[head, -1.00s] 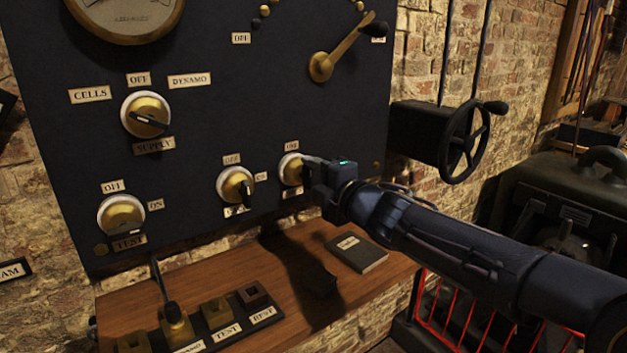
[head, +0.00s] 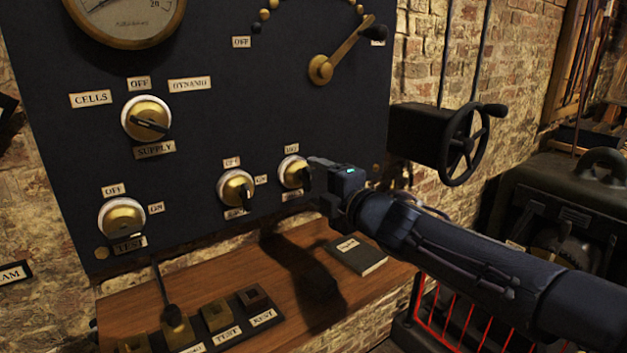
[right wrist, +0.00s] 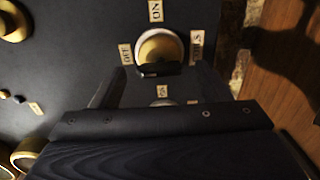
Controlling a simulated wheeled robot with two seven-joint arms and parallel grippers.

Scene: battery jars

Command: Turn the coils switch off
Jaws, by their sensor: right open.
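The coils switch (head: 292,172) is the rightmost small round brass knob with a white rim, low on the dark panel. In the right wrist view the switch (right wrist: 160,48) has OFF at left, ON at top and a partly hidden label ending in "LS" at right. Its dark handle (right wrist: 157,69) lies roughly along the OFF-to-COILS line; which end points is unclear. My right gripper (head: 309,174) is at the switch and hides part of it in the head view. In the wrist view the open fingers (right wrist: 160,78) stand either side of the handle; contact is unclear. My left gripper is not in view.
A similar switch (head: 235,187) sits just left, with the test switch (head: 121,217) and supply switch (head: 146,118) farther left. A wooden shelf (head: 215,268) below carries a dark book (head: 356,255) and brass-and-black blocks. A handwheel (head: 464,143) stands to the right.

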